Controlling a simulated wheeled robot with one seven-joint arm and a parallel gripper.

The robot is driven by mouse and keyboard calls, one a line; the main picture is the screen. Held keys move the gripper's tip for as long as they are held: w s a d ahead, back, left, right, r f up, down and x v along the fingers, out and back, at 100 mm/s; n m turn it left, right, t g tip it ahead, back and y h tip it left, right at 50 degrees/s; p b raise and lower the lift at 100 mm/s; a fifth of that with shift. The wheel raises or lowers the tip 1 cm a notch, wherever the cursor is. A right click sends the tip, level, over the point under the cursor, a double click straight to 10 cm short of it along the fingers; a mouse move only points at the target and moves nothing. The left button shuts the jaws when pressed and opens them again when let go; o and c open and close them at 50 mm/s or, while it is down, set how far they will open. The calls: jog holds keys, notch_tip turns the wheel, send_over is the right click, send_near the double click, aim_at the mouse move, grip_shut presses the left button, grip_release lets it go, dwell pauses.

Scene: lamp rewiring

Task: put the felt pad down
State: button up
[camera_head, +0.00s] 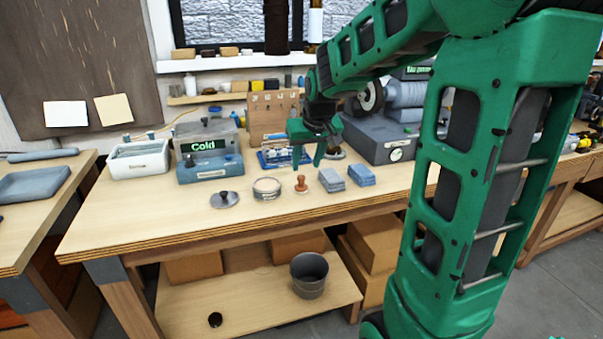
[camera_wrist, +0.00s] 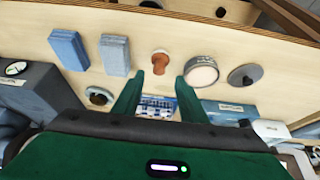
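No piece in view is clearly a felt pad. Two blue-grey blocks, the left one (camera_head: 331,180) and the right one (camera_head: 361,175), lie side by side on the workbench; whether either is felt I cannot tell. They also show in the wrist view (camera_wrist: 115,55). My gripper (camera_head: 311,158) is above the bench, behind and left of the blocks. In the wrist view its two green fingers (camera_wrist: 159,82) are spread, with nothing visibly held between them. A small reddish-brown knobbed piece (camera_wrist: 160,62) stands on the bench beyond the fingertips.
A round tin (camera_head: 267,189) and a dark lid (camera_head: 225,199) are left of the knobbed piece (camera_head: 301,184). A blue rack (camera_head: 285,157), a "Cold" box (camera_head: 208,150) and a white bin (camera_head: 140,160) stand behind. The bench's front strip (camera_head: 180,217) is clear.

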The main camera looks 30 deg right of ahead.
aim_at(302, 178)
jog(key=s+a+f+m+g+y, duration=0.1)
jog(key=s+f+g, duration=0.1)
jog(key=s, duration=1.3)
jog(key=s+a+f+m+g, duration=0.2)
jog(key=s+f+g, duration=0.1)
jog(key=s, duration=1.3)
jog(key=shift+s+a+f+y, duration=0.15)
jog(key=shift+s+a+y, duration=0.1)
jog(key=shift+y, duration=0.15)
jog(key=shift+w, duration=0.1)
